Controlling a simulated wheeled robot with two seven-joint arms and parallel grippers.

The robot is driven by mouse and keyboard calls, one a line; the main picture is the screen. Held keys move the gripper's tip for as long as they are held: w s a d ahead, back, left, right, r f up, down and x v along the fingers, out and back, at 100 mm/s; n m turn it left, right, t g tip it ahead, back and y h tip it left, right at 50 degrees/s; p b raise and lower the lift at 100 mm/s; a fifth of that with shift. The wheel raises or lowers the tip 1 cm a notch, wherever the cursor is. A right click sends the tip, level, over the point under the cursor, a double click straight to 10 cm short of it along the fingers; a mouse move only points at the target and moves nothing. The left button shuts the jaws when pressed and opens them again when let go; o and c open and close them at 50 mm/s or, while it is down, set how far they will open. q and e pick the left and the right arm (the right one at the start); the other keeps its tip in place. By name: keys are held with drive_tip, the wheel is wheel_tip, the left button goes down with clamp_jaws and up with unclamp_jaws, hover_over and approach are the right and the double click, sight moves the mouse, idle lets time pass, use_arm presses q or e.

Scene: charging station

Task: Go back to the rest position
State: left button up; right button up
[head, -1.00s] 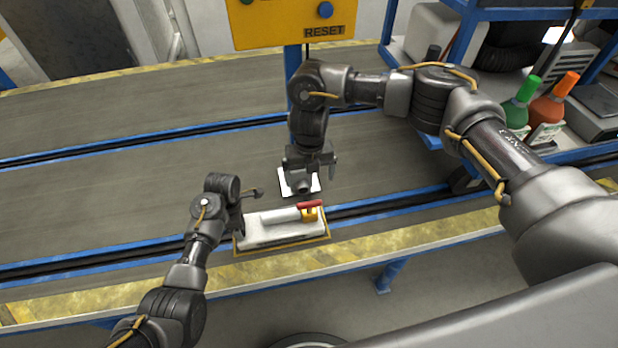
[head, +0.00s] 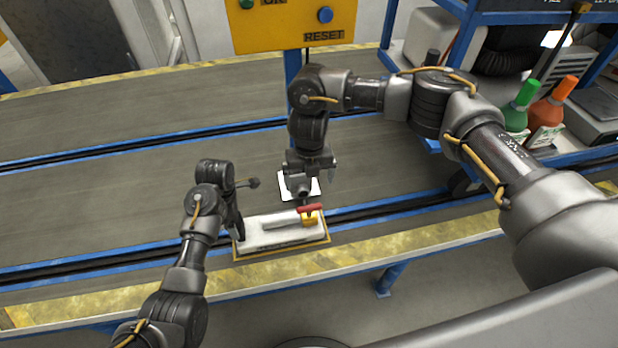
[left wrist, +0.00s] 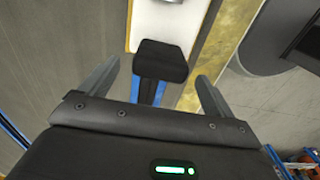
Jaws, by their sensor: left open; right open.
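A white tray with a yellow edge (head: 262,245) lies on the near edge of the conveyor. A pale cylindrical tool (head: 282,221) with a red handle (head: 310,208) and a yellow block (head: 309,218) lies in it. My left gripper (head: 243,212) is open at the tray's left end; whether it touches the tray is unclear. In the left wrist view its fingers (left wrist: 155,85) are spread apart, with a black block between them and the tray (left wrist: 165,35) beyond. My right gripper (head: 316,180) is open, pointing down above the red handle; its fingertips are partly hidden.
A yellow panel with a RESET button (head: 326,14) stands behind on a blue post. At the right a blue cart (head: 455,60) holds green (head: 522,95) and orange (head: 553,100) bottles. A white square (head: 284,184) lies behind the right gripper. The conveyor at left is clear.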

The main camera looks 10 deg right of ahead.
use_arm(q)
wheel_tip(320, 180, up, 6)
drive_tip(key=shift+f, duration=0.15)
idle(0.3)
